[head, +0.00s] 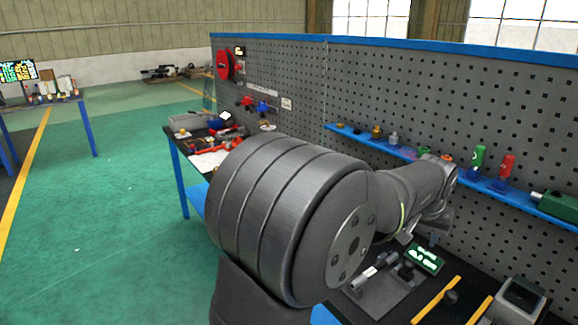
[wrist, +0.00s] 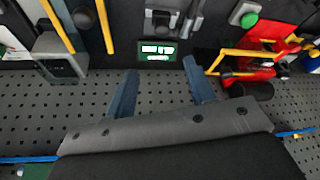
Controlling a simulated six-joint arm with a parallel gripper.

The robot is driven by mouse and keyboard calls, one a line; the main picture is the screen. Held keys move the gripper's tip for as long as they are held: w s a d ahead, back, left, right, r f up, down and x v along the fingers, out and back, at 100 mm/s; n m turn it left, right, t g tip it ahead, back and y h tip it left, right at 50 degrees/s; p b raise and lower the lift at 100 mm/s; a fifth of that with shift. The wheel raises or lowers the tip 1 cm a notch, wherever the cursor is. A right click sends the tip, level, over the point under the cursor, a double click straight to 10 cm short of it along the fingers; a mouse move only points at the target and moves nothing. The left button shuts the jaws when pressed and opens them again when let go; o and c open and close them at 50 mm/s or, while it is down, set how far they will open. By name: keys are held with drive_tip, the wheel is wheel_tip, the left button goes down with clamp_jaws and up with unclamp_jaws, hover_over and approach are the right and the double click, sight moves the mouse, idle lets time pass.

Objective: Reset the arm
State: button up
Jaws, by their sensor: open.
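My gripper (wrist: 161,72) shows in the wrist view with its two blue-grey fingers spread apart. Nothing is between the fingers, and they touch nothing that I can make out. In the head view my own arm fills the middle and reaches right, over the workbench and in front of the pegboard. The gripper cannot be made out clearly there, as the arm's links cover much of that area.
A grey pegboard (head: 290,75) stands behind the bench, with a blue shelf (head: 385,148) holding bottles and small parts. Yellow bars (head: 436,299) lie at the bench's right. Tools and red parts crowd the bench's left end. The green floor (head: 120,230) at left is clear.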

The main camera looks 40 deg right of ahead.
drive_tip(key=x, duration=1.6)
drive_tip(key=shift+w+r, duration=0.1)
drive_tip(key=shift+w, duration=0.05)
drive_tip(key=o, duration=1.1)
drive_tip(key=a+r+m, duration=0.1)
drive_tip(key=a+r, duration=0.2)
drive_tip(key=r, duration=0.4)
drive_tip(key=w+a+r+m+g, duration=0.1)
drive_tip(key=a+r+m, duration=0.1)
drive_tip(key=a+r, duration=0.3)
drive_tip(key=a+r+m, duration=0.1)
drive_tip(key=a+r, duration=0.1)
drive_tip(key=r, duration=0.6)
approach(411, 264)
drive_tip(key=shift+h, duration=0.4)
drive_tip(key=a+r, duration=0.1)
drive_tip(key=w+a, duration=0.1)
drive_tip(key=a+r, duration=0.1)
drive_tip(key=shift+w+r, duration=0.25)
drive_tip(key=shift+r, duration=0.1)
drive_tip(key=shift+r, duration=0.1)
drive_tip(key=v, duration=0.9)
drive_tip(key=shift+w+r, duration=0.25)
drive_tip(key=shift+r, duration=0.15)
drive_tip(key=shift+a, duration=0.1)
